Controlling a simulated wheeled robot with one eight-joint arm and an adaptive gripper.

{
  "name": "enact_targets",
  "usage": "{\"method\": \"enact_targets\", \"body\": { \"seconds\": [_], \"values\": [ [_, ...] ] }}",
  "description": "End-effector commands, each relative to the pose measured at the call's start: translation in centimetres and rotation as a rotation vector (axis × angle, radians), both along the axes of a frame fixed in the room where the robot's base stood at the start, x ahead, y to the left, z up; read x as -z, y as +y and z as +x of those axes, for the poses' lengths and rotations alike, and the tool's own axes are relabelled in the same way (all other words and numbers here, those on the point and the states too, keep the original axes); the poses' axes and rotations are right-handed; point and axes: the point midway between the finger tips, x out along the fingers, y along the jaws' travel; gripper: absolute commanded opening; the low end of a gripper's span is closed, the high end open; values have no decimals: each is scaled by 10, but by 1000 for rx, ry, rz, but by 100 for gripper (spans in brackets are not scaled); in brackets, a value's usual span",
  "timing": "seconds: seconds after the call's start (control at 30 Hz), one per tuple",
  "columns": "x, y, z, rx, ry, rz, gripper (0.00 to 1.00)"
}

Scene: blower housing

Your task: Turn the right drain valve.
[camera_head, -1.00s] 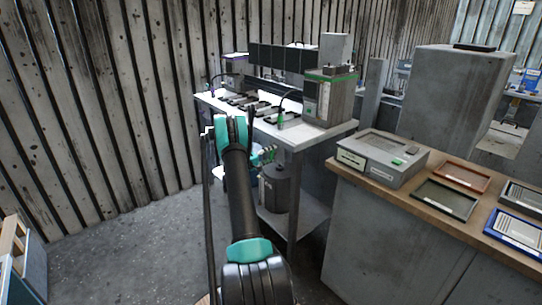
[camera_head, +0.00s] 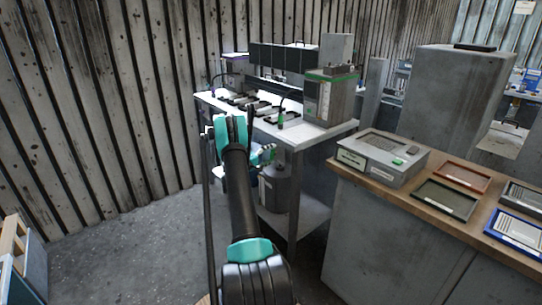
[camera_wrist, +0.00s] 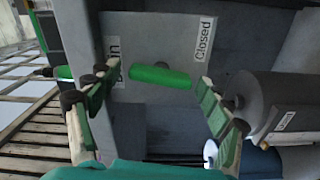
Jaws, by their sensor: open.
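A green valve handle (camera_wrist: 160,76) lies nearly level across the middle of the wrist view, in front of a grey plate. A "Closed" label (camera_wrist: 204,39) sits up and right of it. Another label (camera_wrist: 113,62), ending in "in", is partly hidden by the left finger. My gripper (camera_wrist: 152,88) is open, with one finger on each side of the handle. A gap shows between the handle and the right finger; whether the left finger touches it I cannot tell. In the head view my gripper (camera_head: 266,154) is small, beside the white bench, and the handle cannot be made out.
A grey cylinder (camera_wrist: 270,100) with a label stands close to the right finger. A second green piece (camera_wrist: 63,72) shows beyond the left finger. The white bench (camera_head: 310,135) overhangs the area. A wooden-topped counter (camera_head: 400,195) stands at right.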

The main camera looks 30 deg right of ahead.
Motion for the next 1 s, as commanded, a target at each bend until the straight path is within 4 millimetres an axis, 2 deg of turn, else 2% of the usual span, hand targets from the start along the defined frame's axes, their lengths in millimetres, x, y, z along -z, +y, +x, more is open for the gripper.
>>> {"method": "enact_targets", "body": {
  "seconds": [0.17,0.4,0.6,0.8,1.0],
  "values": [
    [0,26,-1,-3,0,0,79],
    [0,76,-5,-3,0,0,79],
    [0,105,-7,-3,0,0,79],
    [0,116,-9,-1,0,0,79],
    [0,117,-9,-1,0,0,79]
  ]
}}
